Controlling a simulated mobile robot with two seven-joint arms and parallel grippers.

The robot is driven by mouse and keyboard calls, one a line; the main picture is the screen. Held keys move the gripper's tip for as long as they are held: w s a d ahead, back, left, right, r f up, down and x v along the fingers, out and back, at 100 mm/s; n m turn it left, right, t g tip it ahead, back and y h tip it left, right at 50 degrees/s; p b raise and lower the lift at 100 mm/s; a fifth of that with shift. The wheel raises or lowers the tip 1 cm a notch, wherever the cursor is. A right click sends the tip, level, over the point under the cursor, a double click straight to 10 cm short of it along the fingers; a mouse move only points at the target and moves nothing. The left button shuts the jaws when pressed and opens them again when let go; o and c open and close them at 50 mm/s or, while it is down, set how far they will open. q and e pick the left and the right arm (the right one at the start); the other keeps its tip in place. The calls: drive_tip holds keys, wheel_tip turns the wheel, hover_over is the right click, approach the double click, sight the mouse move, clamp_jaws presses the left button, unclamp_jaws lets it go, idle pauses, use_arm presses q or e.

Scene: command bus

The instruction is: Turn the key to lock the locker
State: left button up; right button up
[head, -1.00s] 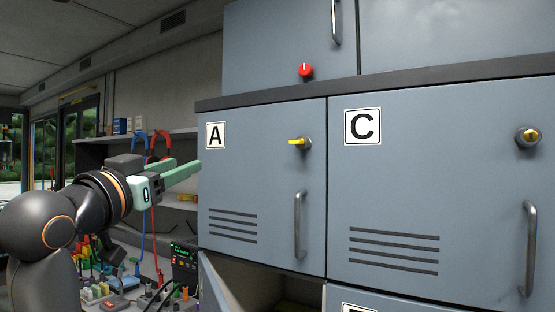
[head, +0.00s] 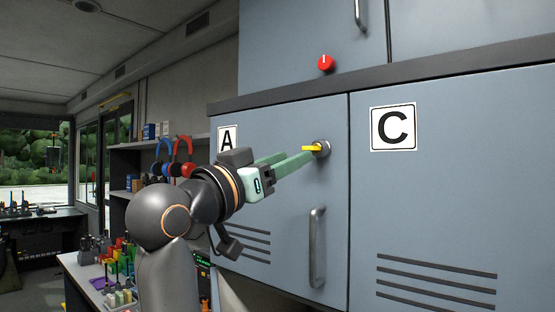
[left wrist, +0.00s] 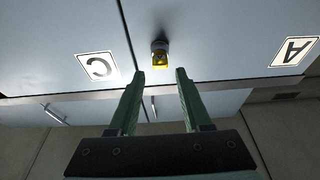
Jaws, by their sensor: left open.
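The yellow key (head: 311,148) sits in the round grey lock of locker A's door (head: 285,195). In the head view the key looks level and points left. In the left wrist view the key (left wrist: 158,58) shows ahead of the fingers, between their lines. My left gripper (head: 303,157) is open and empty, its green fingertips close to the key. In the left wrist view the fingertips (left wrist: 160,73) stand apart on either side of the key's line; I see no contact. Locker A's door looks shut. My right gripper is not in view.
A vertical grey handle (head: 317,246) stands out below the lock. Locker C's door (head: 440,205) is to the right. Shelves and a bench (head: 90,275) with small coloured items lie at the left.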

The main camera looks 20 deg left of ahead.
sight(314, 148)
use_arm(q)
drive_tip(key=shift+p+x, duration=1.55)
drive_tip(key=shift+x, duration=1.35)
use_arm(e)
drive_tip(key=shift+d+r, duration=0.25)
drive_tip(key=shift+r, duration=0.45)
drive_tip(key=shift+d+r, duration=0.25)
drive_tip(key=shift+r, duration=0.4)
use_arm(q)
clamp_jaws()
